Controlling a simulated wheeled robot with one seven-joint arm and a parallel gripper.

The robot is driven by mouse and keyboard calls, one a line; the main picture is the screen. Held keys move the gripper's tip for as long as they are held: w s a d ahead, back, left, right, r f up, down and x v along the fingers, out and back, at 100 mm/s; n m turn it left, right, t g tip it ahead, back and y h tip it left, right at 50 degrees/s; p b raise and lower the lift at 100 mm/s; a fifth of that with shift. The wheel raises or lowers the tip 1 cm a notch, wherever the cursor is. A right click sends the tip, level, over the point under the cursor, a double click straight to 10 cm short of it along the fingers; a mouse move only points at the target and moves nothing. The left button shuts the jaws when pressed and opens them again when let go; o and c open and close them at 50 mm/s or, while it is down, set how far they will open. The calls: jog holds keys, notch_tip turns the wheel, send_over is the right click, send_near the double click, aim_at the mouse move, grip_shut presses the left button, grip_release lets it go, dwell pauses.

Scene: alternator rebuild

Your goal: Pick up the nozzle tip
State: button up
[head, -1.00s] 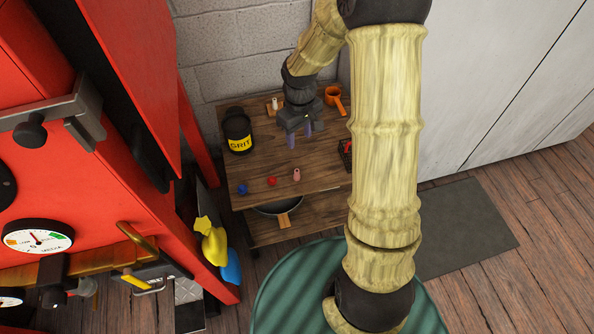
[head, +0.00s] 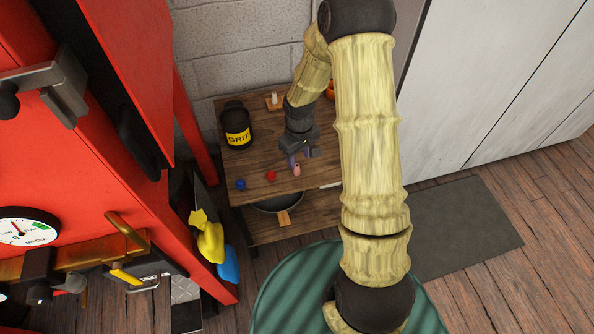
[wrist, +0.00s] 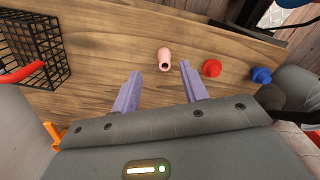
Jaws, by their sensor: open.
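A small pink hollow piece with a dark opening (wrist: 165,60), which looks like the nozzle tip, lies on the wooden top of a small cart. In the head view this pink piece (head: 297,170) is near the top's front edge. My gripper (head: 301,159) is open and empty, just behind the piece in that view. In the wrist view the two purple fingers of my gripper (wrist: 160,72) point at it, and it appears between and slightly beyond their tips. I cannot tell the height of the fingertips above the wood.
A red knob-like piece (wrist: 212,68) and a blue one (wrist: 261,75) lie to the right of the pink piece in the wrist view. A black wire basket (wrist: 38,48) stands at the left there. A black GRIT jar (head: 236,125) stands at the cart's back left.

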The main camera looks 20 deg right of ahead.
aim_at(297, 167)
jog(key=f, duration=0.1)
jog(key=f+b, duration=0.2)
jog(key=f, duration=0.1)
jog(key=shift+s+a+f, duration=0.1)
jog(key=shift+a, duration=0.25)
jog(key=shift+f, duration=0.5)
grip_shut()
